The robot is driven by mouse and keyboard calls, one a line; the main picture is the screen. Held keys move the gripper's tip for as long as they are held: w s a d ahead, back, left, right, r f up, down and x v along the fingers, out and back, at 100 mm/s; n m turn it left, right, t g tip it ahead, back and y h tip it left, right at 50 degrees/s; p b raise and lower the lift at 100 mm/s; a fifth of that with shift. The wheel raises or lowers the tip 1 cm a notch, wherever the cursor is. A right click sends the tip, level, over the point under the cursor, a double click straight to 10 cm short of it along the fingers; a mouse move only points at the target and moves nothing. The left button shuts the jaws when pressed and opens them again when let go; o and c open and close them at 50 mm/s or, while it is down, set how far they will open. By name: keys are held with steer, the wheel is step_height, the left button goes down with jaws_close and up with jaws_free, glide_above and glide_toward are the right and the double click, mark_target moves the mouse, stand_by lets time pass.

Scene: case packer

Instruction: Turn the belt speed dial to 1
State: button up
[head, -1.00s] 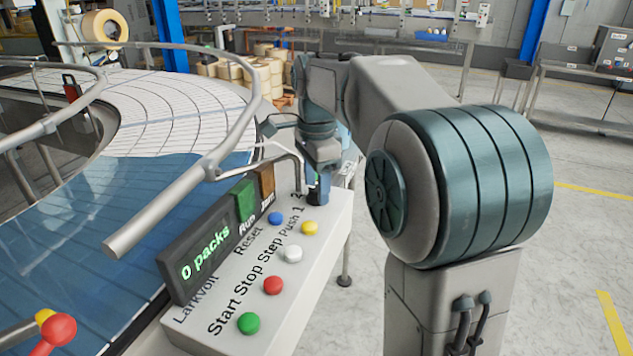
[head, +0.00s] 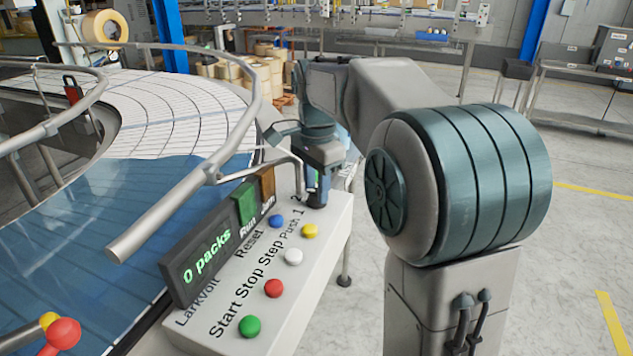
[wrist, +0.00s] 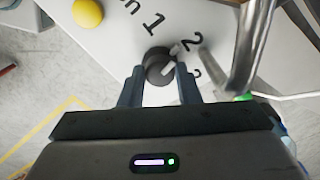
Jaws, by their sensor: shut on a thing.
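The belt speed dial (wrist: 155,57) is a black round knob with a white pointer line, on the panel in the wrist view. The numbers 1 and 2 are printed beyond it, with a partly seen mark at its right. The pointer slants up and right, toward the 2. My gripper (wrist: 158,82) has one finger on each side of the dial and is shut on it.
Yellow (head: 310,231), white, red, green and blue buttons sit on the panel near my gripper. A display (head: 205,257) reads "0 packs". A metal guide rail (head: 185,205) curves over the conveyor beside the panel and passes close to my gripper. Open floor lies right.

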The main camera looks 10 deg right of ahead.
steer(key=n+p, duration=0.1)
steer(key=n, duration=0.3)
steer(key=shift+r+n, duration=0.1)
steer(key=shift+n, duration=0.2)
steer(key=shift+n+p, duration=0.6)
steer(key=shift+n, duration=1.6)
steer(key=o, duration=1)
step_height(320, 180, up, 14)
steer(key=shift+f, duration=0.15)
